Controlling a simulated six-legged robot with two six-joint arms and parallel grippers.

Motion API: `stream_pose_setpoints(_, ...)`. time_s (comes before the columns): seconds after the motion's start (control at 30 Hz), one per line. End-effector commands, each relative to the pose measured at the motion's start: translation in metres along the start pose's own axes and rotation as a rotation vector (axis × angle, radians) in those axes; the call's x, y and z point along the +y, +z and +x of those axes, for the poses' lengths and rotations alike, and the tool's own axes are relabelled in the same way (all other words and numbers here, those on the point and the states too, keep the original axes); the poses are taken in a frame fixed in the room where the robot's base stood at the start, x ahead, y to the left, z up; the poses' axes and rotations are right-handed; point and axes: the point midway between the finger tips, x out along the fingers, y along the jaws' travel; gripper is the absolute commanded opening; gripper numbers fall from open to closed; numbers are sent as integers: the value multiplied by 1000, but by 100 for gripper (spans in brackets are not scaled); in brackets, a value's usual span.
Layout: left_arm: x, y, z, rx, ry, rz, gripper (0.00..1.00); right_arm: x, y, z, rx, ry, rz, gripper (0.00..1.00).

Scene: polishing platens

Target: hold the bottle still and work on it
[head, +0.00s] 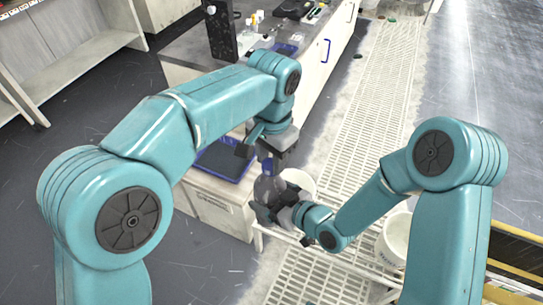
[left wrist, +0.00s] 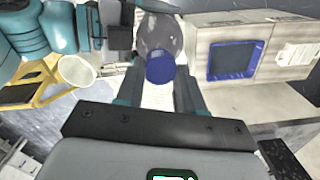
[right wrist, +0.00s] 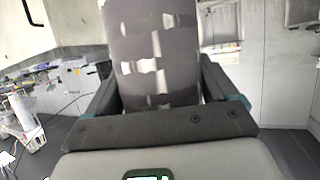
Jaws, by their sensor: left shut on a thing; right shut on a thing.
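The bottle (head: 268,188) has a dark grey, see-through-looking body and a blue cap. My left gripper (head: 266,154) comes from above and is shut on the cap end. In the left wrist view the blue cap (left wrist: 160,68) sits between the fingers, with the grey body (left wrist: 160,34) beyond it. My right gripper (head: 272,208) is shut around the lower body from the side. In the right wrist view the body (right wrist: 155,52) fills the space between the fingers, with pale reflections on it. The bottle's base is hidden in the head view.
A blue tray (head: 222,162) lies on the light cabinet just left of the bottle. White buckets stand behind the bottle (head: 302,181) and to its right (head: 396,238). A bench (head: 185,52) with small bottles is farther back. A pale grating (head: 375,90) runs along the floor.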

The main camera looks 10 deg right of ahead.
Motion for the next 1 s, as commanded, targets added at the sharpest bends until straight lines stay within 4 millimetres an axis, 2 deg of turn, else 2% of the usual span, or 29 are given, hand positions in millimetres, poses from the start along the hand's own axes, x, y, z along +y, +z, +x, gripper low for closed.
stream_pose_setpoints(0.03,-3,-3,-2,17,-5,-127,1,-6,0,-1,-1,-17,-15,1)
stream_pose_setpoints(1.0,3,2,-3,-21,23,-2730,1,-3,0,0,0,-10,-11,1)
